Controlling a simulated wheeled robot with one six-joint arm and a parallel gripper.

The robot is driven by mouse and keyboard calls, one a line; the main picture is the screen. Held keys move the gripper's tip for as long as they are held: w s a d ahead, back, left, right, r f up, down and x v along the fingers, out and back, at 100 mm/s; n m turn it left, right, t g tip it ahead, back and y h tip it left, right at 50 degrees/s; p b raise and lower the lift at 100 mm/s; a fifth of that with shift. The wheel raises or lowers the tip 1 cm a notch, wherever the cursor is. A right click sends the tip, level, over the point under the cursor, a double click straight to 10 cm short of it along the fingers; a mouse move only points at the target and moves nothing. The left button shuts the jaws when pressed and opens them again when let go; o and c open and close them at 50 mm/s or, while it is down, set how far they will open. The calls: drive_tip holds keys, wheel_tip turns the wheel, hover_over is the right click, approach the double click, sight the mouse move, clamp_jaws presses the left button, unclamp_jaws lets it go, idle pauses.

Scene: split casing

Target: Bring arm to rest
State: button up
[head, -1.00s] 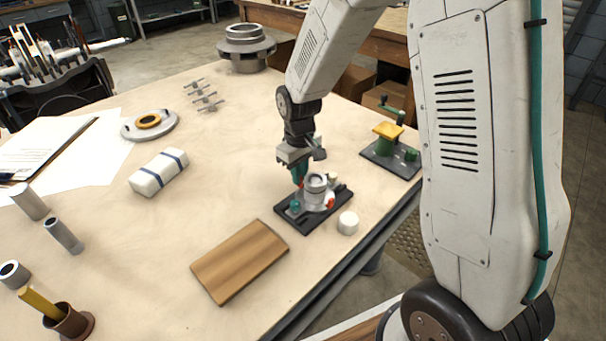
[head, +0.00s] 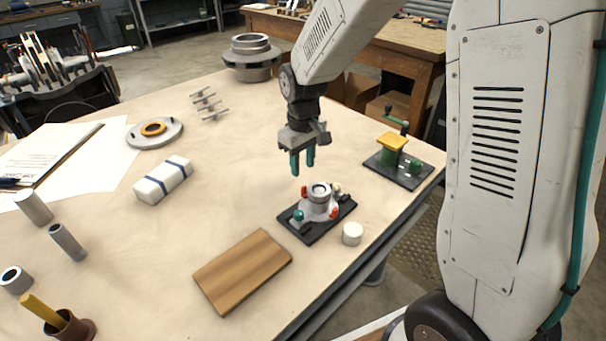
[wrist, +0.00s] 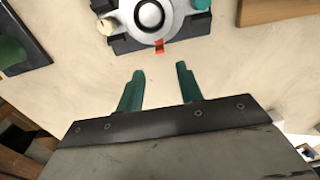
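My gripper (head: 303,163) has two green fingers, held apart with nothing between them. It hangs above the table, a little above and behind the casing. The grey round casing (head: 319,203) sits on a black fixture base (head: 290,223) with red, teal and cream parts around it. In the wrist view the open fingers (wrist: 158,86) show, with the casing (wrist: 172,20) beyond the tips and apart from them. A red part (wrist: 159,47) faces the fingers.
A white cylinder (head: 352,234) stands beside the fixture, near the table edge. A wooden board (head: 242,271) lies at the front. A green and yellow device (head: 393,160) stands at right. A flanged disc (head: 154,132) and white block (head: 163,180) lie left. The table's middle is clear.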

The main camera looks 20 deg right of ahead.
sight(311, 188)
drive_tip(key=shift+r, duration=0.65)
drive_tip(key=shift+s, duration=0.1)
drive_tip(key=shift+m+g, duration=0.5)
drive_tip(key=shift+g, duration=0.2)
drive_tip(key=s, duration=0.4)
drive_tip(key=shift+s+d, duration=0.1)
drive_tip(key=shift+d, duration=0.1)
drive_tip(key=s+d+r+m+t, duration=0.1)
drive_tip(key=s+r, duration=0.6)
drive_tip(key=s, duration=0.5)
drive_tip(key=s+d+r+m+t, duration=0.1)
drive_tip(key=s+d+r+m, duration=0.1)
drive_tip(key=s+r, duration=0.5)
drive_tip(key=shift+s+d+r+t, duration=0.15)
drive_tip(key=shift+s+r+t, duration=0.2)
drive_tip(key=shift+s, duration=2.2)
drive_tip(key=shift+f, duration=0.1)
